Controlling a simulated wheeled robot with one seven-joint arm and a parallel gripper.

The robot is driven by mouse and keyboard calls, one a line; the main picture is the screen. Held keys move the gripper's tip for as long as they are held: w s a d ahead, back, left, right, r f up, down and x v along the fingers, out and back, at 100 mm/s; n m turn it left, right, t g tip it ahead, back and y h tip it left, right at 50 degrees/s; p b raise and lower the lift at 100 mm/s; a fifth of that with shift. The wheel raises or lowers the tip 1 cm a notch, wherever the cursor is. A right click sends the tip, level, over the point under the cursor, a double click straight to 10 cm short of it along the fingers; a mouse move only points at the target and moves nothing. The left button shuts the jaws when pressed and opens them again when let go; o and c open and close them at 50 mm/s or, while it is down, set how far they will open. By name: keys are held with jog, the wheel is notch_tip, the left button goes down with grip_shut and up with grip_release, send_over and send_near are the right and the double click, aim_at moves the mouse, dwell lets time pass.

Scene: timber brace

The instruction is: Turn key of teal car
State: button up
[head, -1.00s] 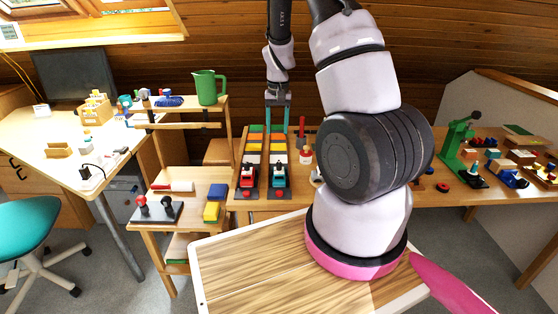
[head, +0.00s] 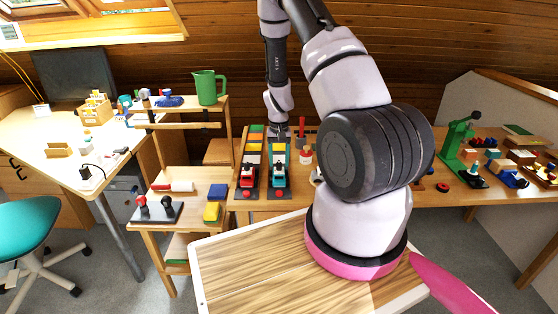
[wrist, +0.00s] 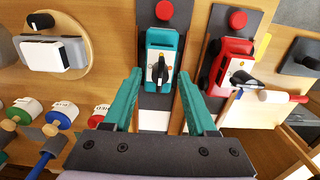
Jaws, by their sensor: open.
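The teal car (head: 278,177) sits on a dark track board on the bench, right of the red car (head: 247,176). In the wrist view the teal car (wrist: 162,52) is upper centre, with a black key (wrist: 160,70) standing on a pale plate on its body. In the head view my gripper (head: 278,134) hangs over the far part of the teal car's track. The fingertips are hard to make out there.
A red button (wrist: 238,18) ends the red car's track, and another red button (wrist: 164,10) ends the teal one's. A round wooden base with a white-and-black device (wrist: 52,45) and several colored spools (wrist: 60,118) lie beside the teal track. A green pitcher (head: 208,87) stands on the shelf.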

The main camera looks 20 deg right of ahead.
grip_shut()
jog(key=shift+m, duration=0.4)
jog(key=m, duration=1.4)
jog(key=shift+m, duration=2.5)
